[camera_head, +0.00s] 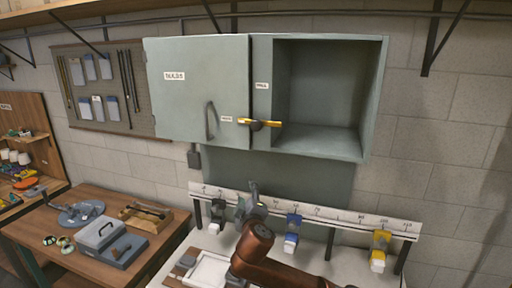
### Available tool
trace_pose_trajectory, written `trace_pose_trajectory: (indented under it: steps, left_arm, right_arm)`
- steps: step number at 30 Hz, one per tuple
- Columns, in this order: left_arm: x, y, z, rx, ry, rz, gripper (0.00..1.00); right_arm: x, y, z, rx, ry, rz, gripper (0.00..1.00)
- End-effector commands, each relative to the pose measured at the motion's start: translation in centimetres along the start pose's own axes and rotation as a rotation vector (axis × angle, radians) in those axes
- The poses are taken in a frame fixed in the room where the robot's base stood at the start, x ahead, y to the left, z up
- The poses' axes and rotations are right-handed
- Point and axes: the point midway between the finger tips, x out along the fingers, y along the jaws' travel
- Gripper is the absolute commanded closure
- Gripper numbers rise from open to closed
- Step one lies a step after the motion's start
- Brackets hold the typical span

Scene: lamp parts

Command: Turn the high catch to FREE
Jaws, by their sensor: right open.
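The high catch (258,124) is a yellow bar on a dark hub at the front of the grey-green wall cabinet (378,85). The bar lies about level, its left end reaching over the edge of the cabinet door (195,90). One small label (227,118) is left of the bar and another (262,86) is above it; their words are too small to read surely. My right gripper (247,193) is open, below the cabinet and well apart from the catch. Its fingers are small and partly hidden. My left gripper is not in view.
A white numbered rail (340,218) runs below the cabinet, with blue (292,232) and yellow (380,250) holders. A white tray (208,271) lies near my right arm. A wooden bench (165,245) with a grey box (98,233) stands at left. The cabinet's right compartment (320,90) is open and empty.

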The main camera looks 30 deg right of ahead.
Motion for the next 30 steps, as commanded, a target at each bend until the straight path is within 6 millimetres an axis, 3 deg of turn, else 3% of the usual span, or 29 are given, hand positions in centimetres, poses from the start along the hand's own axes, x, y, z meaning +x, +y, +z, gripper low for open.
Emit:
trace_pose_trajectory:
  steps: [1,3,6,9,14,30]
  left_arm:
    - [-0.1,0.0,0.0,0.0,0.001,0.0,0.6]
    - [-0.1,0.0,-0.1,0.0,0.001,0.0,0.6]
    - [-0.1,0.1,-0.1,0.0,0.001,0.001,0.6]
    - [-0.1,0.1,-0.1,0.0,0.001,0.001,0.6]
    - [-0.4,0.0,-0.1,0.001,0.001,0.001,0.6]
    - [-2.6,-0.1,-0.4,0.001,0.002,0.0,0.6]
  right_arm:
    - [-0.4,4.5,-2.4,-0.009,0.025,0.076,0.54]
    - [-1.1,9.1,-4.7,-0.013,0.047,0.155,0.54]
    - [-2.3,14.3,-6.9,-0.015,0.067,0.244,0.54]
    - [-3.3,17.6,-8.1,-0.014,0.078,0.299,0.54]
    - [-3.4,19.6,-8.8,-0.013,0.081,0.331,0.54]
    - [3.1,21.9,-9.4,-0.012,0.082,0.329,0.54]
